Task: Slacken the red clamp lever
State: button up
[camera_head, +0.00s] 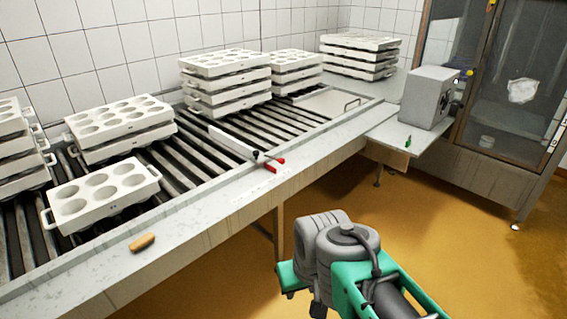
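The red clamp lever (272,164) sits at the near edge of the roller conveyor, at the front end of a long white bar (232,142) that lies across the rollers. A small dark part shows beside the lever. The lever's exact tilt is too small to tell. My arm comes in from the bottom right, with green links and grey joints. Its far end is low over the floor, right of and in front of the conveyor, well apart from the lever. The fingers of my gripper cannot be made out clearly there.
Stacks of white cheese moulds (226,72) stand on the conveyor. A single mould (101,192) is near the front left. A tan wooden piece (142,242) lies on the conveyor's pale ledge (215,205). A grey box (427,97) and a green-handled item (407,141) are on a side shelf. The yellow-brown floor is open.

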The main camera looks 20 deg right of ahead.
aim_at(281, 161)
jog(key=z, duration=0.35)
jog(key=i, duration=1.25)
jog(key=u, duration=0.15)
